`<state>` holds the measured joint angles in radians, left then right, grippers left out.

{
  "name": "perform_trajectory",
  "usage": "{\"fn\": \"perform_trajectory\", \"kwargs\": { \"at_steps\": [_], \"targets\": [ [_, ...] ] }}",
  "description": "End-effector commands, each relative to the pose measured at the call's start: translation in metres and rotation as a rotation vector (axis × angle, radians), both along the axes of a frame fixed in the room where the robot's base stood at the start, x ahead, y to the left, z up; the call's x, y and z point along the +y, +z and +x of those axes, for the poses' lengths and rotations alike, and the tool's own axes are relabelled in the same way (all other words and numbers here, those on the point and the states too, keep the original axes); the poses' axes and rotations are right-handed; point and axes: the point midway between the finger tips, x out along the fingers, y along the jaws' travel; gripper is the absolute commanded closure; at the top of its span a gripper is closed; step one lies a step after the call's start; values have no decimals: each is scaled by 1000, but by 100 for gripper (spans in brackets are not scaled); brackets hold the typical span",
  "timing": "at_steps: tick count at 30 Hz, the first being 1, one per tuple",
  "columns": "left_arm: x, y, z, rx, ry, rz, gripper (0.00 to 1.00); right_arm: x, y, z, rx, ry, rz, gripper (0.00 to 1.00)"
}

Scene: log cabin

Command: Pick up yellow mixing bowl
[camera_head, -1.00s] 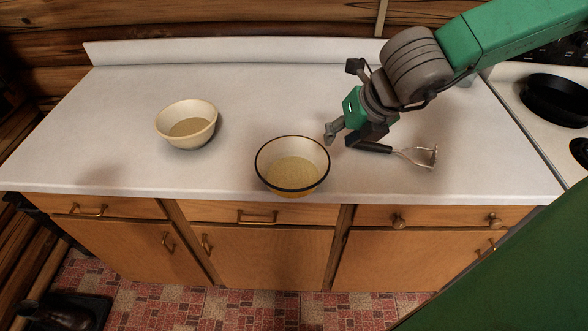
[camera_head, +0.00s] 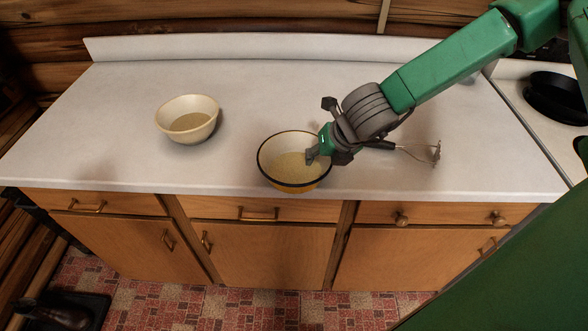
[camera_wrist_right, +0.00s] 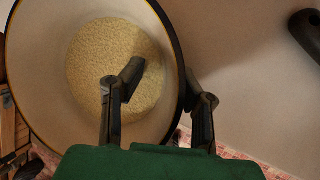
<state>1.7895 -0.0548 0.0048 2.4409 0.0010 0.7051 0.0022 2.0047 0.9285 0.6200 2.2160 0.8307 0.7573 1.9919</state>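The yellow mixing bowl (camera_head: 276,149), with a dark rim, pale inside and yellow outside, stands upright near the counter's front edge. It fills the left of the right wrist view (camera_wrist_right: 42,70). My right gripper (camera_head: 323,158) is at the bowl's right side. In the wrist view, its fingers (camera_wrist_right: 164,83) are apart, with one over the bowl's inside and the other beyond the dark rim. A gap shows between the inner finger and the rim. My left gripper is out of view.
A cream bowl (camera_head: 187,119) stands to the left on the white counter (camera_head: 110,120). A dark-handled utensil (camera_head: 437,152) lies right of the gripper, partly hidden by my arm. A black pan (camera_head: 558,98) sits on the stove at right. The counter's left side is clear.

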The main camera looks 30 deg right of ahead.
Motion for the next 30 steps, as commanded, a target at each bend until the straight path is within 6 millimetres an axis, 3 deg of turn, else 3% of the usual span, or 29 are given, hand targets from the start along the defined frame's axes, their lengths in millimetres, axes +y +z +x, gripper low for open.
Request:
{"fn": "perform_trajectory", "kwargs": {
  "at_steps": [8,10,11,23,30],
  "targets": [
    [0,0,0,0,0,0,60,-3,-4,1,-2,-1,3,71],
    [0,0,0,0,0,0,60,-3,-4,1,-1,-1,3,96],
    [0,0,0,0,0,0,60,-3,-4,1,-1,-1,3,100],
    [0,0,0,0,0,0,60,-1,-3,2,0,-1,1,100],
    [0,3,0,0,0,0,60,-2,18,2,-5,0,3,100]
  ]
}}
